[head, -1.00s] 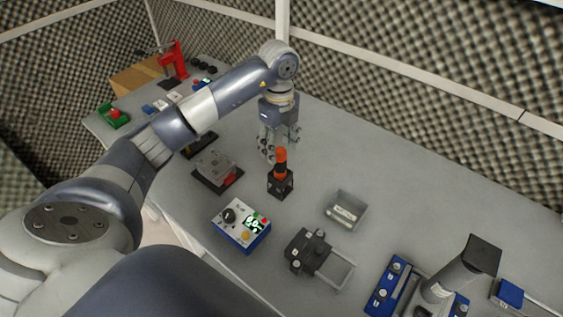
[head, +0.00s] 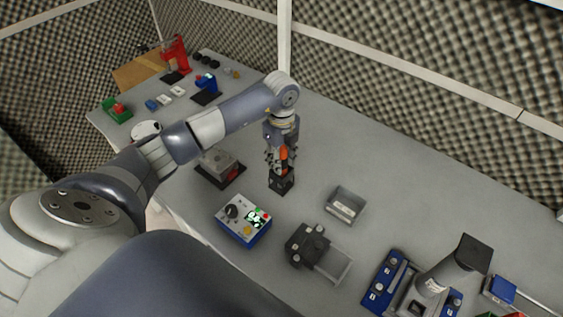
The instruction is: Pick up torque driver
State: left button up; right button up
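The torque driver (head: 284,153) has an orange-red handle and stands upright in a small black holder (head: 281,181) in the middle of the table. My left gripper (head: 280,162) points down right at the driver's handle, with its fingers beside or around it. The fingers are small and partly overlap the driver, so I cannot tell whether they are closed on it. My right gripper does not show.
A blue and white control box (head: 243,221) stands in front of the holder. A grey bin (head: 345,205) is to its right, and a black fixture (head: 308,243) stands nearer. A grey block on a black base (head: 220,168) is to the left. The table's back right is clear.

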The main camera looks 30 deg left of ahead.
pick_arm(q)
jog(key=c, duration=0.4)
jog(key=shift+r, duration=0.15)
jog(key=shift+w+r, duration=0.1)
jog(key=shift+r, duration=0.25)
notch_tip(320, 180, up, 9)
jog(key=b, duration=0.2)
jog(key=shift+f+b, duration=0.2)
jog(key=shift+b, duration=0.2)
jog(key=shift+r+p, duration=0.3)
jog(key=shift+r, duration=0.45)
notch_tip(320, 180, up, 8)
jog(key=p, duration=0.6)
